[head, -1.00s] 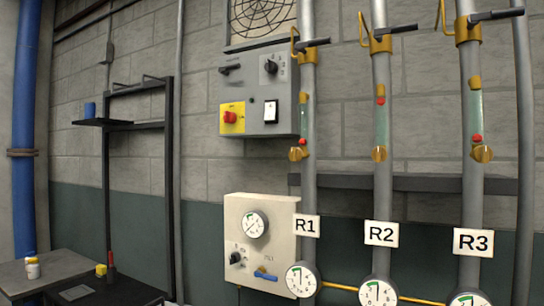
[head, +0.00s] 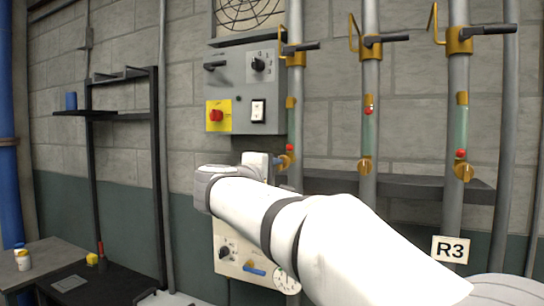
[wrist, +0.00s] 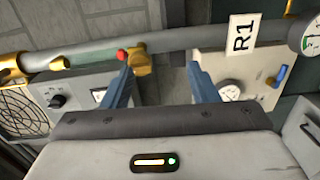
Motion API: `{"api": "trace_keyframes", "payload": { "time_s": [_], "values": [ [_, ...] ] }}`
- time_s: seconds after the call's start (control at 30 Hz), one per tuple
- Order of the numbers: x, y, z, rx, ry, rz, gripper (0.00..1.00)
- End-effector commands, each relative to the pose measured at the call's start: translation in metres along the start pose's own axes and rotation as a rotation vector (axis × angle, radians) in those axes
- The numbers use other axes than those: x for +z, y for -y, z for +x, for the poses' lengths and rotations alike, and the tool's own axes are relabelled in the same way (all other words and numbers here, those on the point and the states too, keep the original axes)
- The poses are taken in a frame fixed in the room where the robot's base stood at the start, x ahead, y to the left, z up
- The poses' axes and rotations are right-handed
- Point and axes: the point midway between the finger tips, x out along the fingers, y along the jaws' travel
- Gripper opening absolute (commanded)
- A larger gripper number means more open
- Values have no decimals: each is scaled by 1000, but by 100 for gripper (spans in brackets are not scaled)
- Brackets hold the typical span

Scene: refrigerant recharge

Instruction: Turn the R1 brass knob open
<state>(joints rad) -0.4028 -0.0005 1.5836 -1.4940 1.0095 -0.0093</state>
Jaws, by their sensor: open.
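The R1 brass knob (head: 287,162) sits on the leftmost pipe, below a sight glass with a red ball. In the head view my gripper (head: 279,161) is at its left side, and my arm hides the R1 label. In the wrist view the knob (wrist: 141,59) shows just beyond the fingertips, closer to the left finger. My gripper (wrist: 160,68) is open there, with its two blue fingers apart and nothing held. I cannot tell whether the left finger touches the knob. The R1 label (wrist: 242,36) shows right of the fingers.
The R2 knob (head: 365,166) and R3 knob (head: 464,171) are on pipes to the right. A grey control box (head: 245,90) is on the wall behind the R1 pipe. A light gauge panel (head: 227,262) is below, partly behind my arm. A black rack (head: 153,180) stands left.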

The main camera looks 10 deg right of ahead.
Motion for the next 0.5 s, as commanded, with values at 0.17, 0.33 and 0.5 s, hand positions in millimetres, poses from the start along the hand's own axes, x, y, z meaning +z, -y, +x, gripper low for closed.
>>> {"api": "trace_keyframes", "payload": {
  "time_s": [0.17, 0.33, 0.5],
  "values": [
    [-15, -26, 1, 73, -13, -23, 54],
    [-14, -29, 24, 72, -10, -24, 54],
    [-14, -31, 52, 72, -10, -23, 54]
  ]
}}
